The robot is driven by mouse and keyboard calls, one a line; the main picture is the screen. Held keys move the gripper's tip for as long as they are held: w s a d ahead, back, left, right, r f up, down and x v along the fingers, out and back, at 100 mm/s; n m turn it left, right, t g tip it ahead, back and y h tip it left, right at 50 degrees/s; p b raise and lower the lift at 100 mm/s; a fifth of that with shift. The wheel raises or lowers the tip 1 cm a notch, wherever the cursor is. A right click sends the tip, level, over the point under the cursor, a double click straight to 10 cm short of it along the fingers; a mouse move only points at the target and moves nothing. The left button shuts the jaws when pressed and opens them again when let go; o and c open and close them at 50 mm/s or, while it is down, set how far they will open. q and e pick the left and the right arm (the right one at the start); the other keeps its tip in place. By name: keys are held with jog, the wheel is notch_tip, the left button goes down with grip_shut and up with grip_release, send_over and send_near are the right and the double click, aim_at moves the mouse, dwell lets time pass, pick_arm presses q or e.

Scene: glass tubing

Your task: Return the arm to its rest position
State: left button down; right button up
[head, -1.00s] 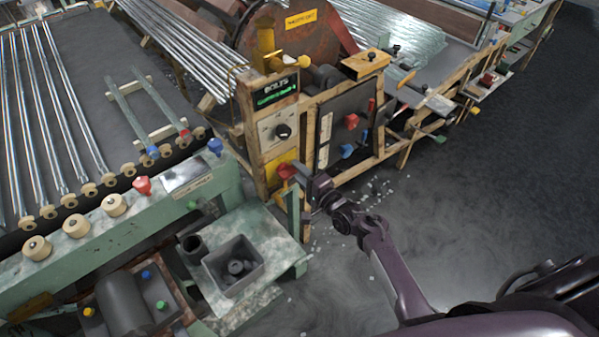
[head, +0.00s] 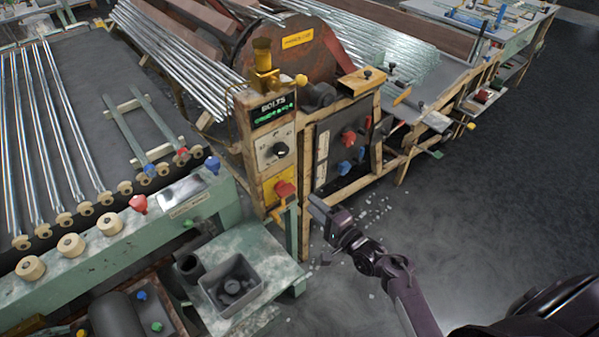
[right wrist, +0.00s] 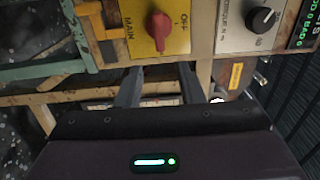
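My right gripper (head: 325,212) is in the lower middle of the head view, just right of the wooden control post and apart from it. In the right wrist view its two dark fingers (right wrist: 160,84) are spread with nothing between them. A red rotary knob (head: 284,188) sits on a yellow plate low on the post. The knob (right wrist: 157,30) also shows in the right wrist view, beyond the fingertips, with "MAIN" and "OFF" lettered on the plate. My left gripper is in neither view.
The control post carries a black dial (head: 280,149) and a green-lit display (head: 273,114). A green bench with a grey bin (head: 232,284) stands left of my gripper. A dark panel (head: 338,140) is behind it. Open grey floor (head: 480,220) lies to the right.

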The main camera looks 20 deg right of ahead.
jog(key=shift+f, duration=0.1)
jog(key=s+a+f+n+g+h, duration=0.1)
jog(key=s+f+n+g, duration=0.15)
jog(key=s+f, duration=0.4)
jog(key=s+a+f+n+g+h, duration=0.1)
jog(key=s+f+n+g, duration=0.15)
jog(key=f, duration=0.75)
jog(key=s+a+f+n+g+h, duration=0.1)
jog(key=s+f+n+g, duration=0.15)
jog(key=s+f, duration=0.45)
jog(key=s+d+f+n+g+h, duration=0.1)
jog(key=s+f+n+g, duration=0.1)
jog(key=s+f, duration=0.3)
jog(key=s+d+f+n+g+h, duration=0.1)
jog(key=s+f+n+g, duration=0.2)
jog(key=s, duration=1)
jog(key=s+d+f+n+g+h, duration=0.1)
jog(key=s+f+n+g, duration=0.2)
jog(key=s+f, duration=0.5)
jog(key=shift+s+d+f+n, duration=0.15)
jog(key=shift+s+f+n, duration=0.05)
jog(key=shift+s+n, duration=0.4)
jog(key=shift+g, duration=0.25)
